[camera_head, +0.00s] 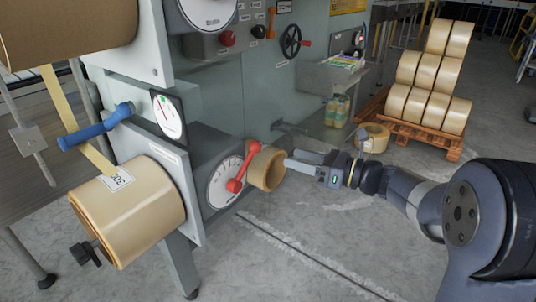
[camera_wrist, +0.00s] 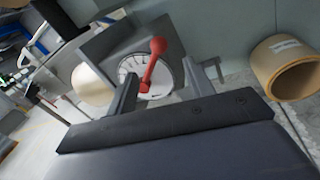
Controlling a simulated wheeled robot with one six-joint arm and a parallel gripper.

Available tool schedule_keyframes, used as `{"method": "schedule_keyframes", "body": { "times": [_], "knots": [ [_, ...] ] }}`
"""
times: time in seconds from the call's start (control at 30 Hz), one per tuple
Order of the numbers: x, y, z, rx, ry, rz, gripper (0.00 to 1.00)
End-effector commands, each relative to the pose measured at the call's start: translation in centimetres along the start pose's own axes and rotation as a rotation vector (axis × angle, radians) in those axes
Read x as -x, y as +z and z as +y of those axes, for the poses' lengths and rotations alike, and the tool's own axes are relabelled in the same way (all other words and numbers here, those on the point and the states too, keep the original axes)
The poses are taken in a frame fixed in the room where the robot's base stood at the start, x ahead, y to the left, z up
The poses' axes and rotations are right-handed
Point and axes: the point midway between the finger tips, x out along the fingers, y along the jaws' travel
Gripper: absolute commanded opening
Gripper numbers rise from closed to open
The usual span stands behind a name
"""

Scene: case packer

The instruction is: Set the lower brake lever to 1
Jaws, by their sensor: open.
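The lower brake lever (camera_head: 237,177) is red with a round knob and sits on a white round dial (camera_head: 221,184) on the grey lower housing. It also shows in the wrist view (camera_wrist: 153,63), pointing up across the dial (camera_wrist: 163,80). The dial's numbers are too small to read. My gripper (camera_head: 298,162) is open and empty, to the right of the lever and apart from it in the head view. In the wrist view the lever appears between my two fingers (camera_wrist: 163,74), beyond their tips.
A large tape roll (camera_head: 130,210), a blue handle (camera_head: 97,127) and a gauge (camera_head: 168,116) are left. A pallet (camera_head: 411,130) holds several rolls. Floor on the right is mostly clear.

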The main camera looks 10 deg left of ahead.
Motion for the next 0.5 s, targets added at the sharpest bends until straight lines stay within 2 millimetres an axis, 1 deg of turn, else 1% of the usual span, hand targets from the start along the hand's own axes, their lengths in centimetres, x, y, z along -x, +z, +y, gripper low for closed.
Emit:
{"method": "schedule_keyframes", "body": {
  "times": [0.17, 0.4, 0.5],
  "knots": [
    [-2.7, -0.1, 0.1, 0.001, 0.004, 0.001, 0.5],
    [-7.3, -0.1, 0.1, 0.001, 0.003, 0.003, 0.5],
    [-8.7, -0.1, 0.1, 0.002, 0.002, 0.003, 0.5]
  ]
}}
